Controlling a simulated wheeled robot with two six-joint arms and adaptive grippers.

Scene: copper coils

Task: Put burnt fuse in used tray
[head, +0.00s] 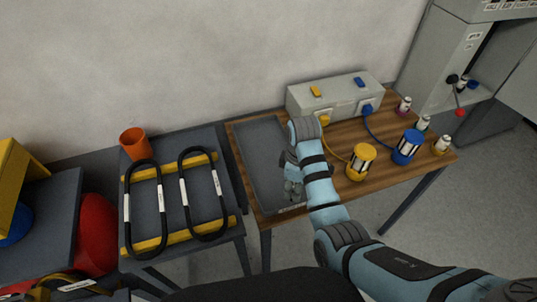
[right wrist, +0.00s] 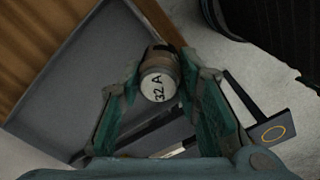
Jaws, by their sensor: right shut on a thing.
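My right gripper (head: 292,190) is shut on a fuse (right wrist: 158,82), which shows between its green fingers in the right wrist view. The fuse's pale round end reads "32 A", and its body is brownish. The grey tray (head: 258,140) lies on the left end of the wooden table, with a small label on its front edge, too small to read. The gripper is over the tray's front right part. The tray also shows in the right wrist view (right wrist: 62,85), behind the fuse; I cannot tell the gap between them. My left gripper is not in view.
A grey box (head: 335,97) stands behind, cabled to a yellow lantern-like unit (head: 361,162) and a blue one (head: 407,147). Several white-bodied fuses (head: 441,145) stand at right. A left table carries two black loops (head: 146,210) and an orange cup (head: 135,143).

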